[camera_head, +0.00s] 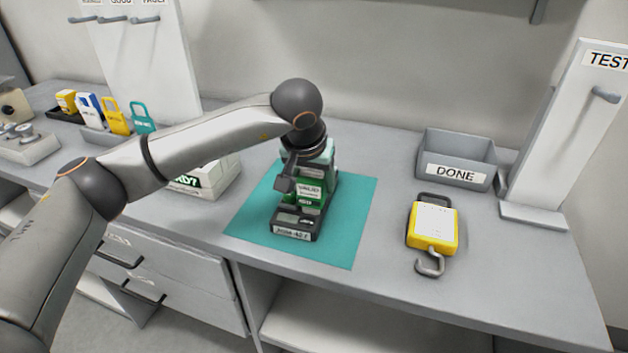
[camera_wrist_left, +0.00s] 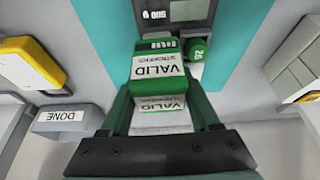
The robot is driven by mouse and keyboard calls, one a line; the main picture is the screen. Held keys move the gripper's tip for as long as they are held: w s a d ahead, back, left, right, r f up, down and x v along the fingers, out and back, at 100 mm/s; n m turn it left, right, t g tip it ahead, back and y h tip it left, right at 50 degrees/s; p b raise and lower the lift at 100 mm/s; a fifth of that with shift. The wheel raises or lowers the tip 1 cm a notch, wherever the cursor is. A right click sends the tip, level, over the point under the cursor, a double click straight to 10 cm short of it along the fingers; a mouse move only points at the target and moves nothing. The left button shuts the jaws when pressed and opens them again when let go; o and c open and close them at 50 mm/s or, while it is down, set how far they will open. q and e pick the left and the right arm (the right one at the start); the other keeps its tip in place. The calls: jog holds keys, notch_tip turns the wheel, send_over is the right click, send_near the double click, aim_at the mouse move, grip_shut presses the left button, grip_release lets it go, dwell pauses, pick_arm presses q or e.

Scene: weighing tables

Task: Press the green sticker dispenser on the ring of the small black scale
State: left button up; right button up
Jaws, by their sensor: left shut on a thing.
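The green sticker dispenser (camera_head: 308,192), with a white VALID label, is between the fingers of my left gripper (camera_head: 308,168). It stands over the small black scale (camera_head: 294,222), which sits on a teal mat. In the left wrist view the dispenser (camera_wrist_left: 158,68) is between the fingers of my left gripper (camera_wrist_left: 160,100), which is shut on it. Part of the scale (camera_wrist_left: 176,10) with its grey panel shows beyond it. The scale's ring is hidden, and I cannot tell whether the dispenser touches it. My right gripper is not in view.
The teal mat (camera_head: 347,235) has bare room around the scale. A yellow hanging scale with a hook (camera_head: 432,228) and a grey DONE bin (camera_head: 458,150) are on the right. A white box (camera_head: 212,178) stands left of the mat. A green round piece (camera_wrist_left: 198,50) is beside the dispenser.

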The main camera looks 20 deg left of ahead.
pick_arm(q)
jog(key=shift+f, duration=0.1)
jog(key=shift+r+p, duration=2.25)
jog(key=shift+r, duration=1.25)
